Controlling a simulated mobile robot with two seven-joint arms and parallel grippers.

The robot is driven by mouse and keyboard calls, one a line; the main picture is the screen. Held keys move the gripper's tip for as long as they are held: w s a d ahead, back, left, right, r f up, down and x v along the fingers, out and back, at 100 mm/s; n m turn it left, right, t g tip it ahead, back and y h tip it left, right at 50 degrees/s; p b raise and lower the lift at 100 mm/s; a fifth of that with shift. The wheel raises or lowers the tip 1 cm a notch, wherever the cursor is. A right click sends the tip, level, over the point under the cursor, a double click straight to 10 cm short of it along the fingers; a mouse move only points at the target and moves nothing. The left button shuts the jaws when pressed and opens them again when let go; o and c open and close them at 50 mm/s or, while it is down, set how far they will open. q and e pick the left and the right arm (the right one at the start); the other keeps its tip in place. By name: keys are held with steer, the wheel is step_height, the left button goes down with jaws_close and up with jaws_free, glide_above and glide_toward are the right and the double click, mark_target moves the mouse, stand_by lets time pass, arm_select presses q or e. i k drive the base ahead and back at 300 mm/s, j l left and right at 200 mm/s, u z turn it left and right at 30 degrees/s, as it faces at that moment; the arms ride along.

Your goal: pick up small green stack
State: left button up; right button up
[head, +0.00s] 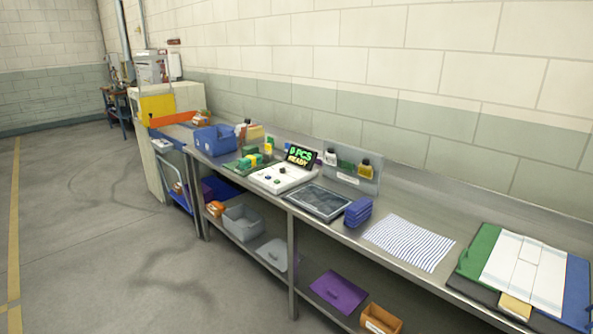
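A small green stack (250,151) sits toward the back left of the long metal workbench (400,270), behind a flat green mat (236,168). Yellow and green pieces stand close around it, and it is too small to make out single layers. A small blue stack (358,211) stands nearer the front edge, right of a dark tray (318,201). Neither of my grippers is in the head view.
A white device with a lit screen (299,155) stands right of the green pieces. A blue bin (214,139) is on their left. A striped sheet (409,242) and a green, white and blue folded item (525,270) lie to the right. Floor in front is clear.

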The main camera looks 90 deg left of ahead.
mark_target(250, 161)
steer(key=u, duration=3.3)
steer(key=i+j, duration=0.2)
steer(key=i, duration=0.25)
steer(key=i+j, duration=0.15)
steer(key=i, duration=0.3)
steer(key=i+j+z, duration=0.1)
steer(key=i, duration=0.4)
steer(key=i+j, duration=0.3)
steer(key=i, duration=0.15)
